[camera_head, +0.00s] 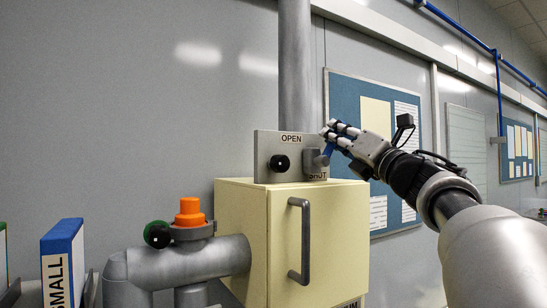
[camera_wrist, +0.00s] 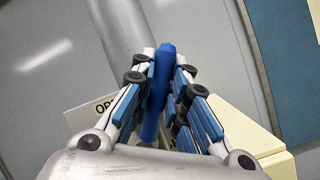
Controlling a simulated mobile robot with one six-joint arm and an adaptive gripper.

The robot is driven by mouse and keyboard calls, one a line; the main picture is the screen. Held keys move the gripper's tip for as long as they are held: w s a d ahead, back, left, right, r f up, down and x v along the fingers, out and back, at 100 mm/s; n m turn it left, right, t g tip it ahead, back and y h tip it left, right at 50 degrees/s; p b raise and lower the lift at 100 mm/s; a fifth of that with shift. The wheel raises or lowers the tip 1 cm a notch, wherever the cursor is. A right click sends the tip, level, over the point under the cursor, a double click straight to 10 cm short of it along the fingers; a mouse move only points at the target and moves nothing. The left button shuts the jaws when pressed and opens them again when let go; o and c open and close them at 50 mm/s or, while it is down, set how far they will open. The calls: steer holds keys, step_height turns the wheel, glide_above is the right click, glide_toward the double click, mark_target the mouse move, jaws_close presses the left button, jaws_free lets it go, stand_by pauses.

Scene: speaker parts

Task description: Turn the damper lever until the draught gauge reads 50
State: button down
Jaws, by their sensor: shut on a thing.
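A grey plate (camera_head: 263,146) marked OPEN and SHUT stands on top of a cream cabinet, in front of a vertical grey pipe. The blue damper lever (camera_head: 329,150) is at the plate's right side, by a grey hub (camera_head: 315,160). My gripper (camera_head: 328,130) comes from the right and is shut on the lever. In the wrist view the blue lever (camera_wrist: 161,75) runs between the two blue-padded fingers. Its lower part is hidden by my gripper. No draught gauge reading can be made out.
The cream cabinet (camera_head: 254,235) has a dark vertical handle (camera_head: 304,240). Grey pipework (camera_head: 190,262) with an orange cap (camera_head: 189,211) and a blue-edged binder (camera_head: 63,262) are at lower left. A blue notice board hangs behind.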

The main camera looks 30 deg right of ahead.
steer(key=shift+a+r+n+y+b, duration=0.15)
steer(key=shift+a+n+y+b, duration=0.3)
steer(key=shift+n, duration=0.5)
steer(key=shift+a+r+n+y+b, duration=0.1)
steer(key=shift+a+n+y+b, duration=0.1)
steer(key=shift+n+y, duration=0.55)
steer(key=shift+a+r+n+y+b, duration=0.15)
steer(key=shift+a+n+y+b, duration=0.2)
steer(key=shift+n, duration=0.75)
steer(key=c, duration=1.5)
jaws_free()
steer(key=shift+r, duration=0.1)
steer(key=shift+c, duration=0.2)
steer(key=shift+s, duration=0.15)
steer(key=v, duration=1.2)
steer(key=shift+d+r, duration=0.1)
steer(key=shift+r, duration=0.05)
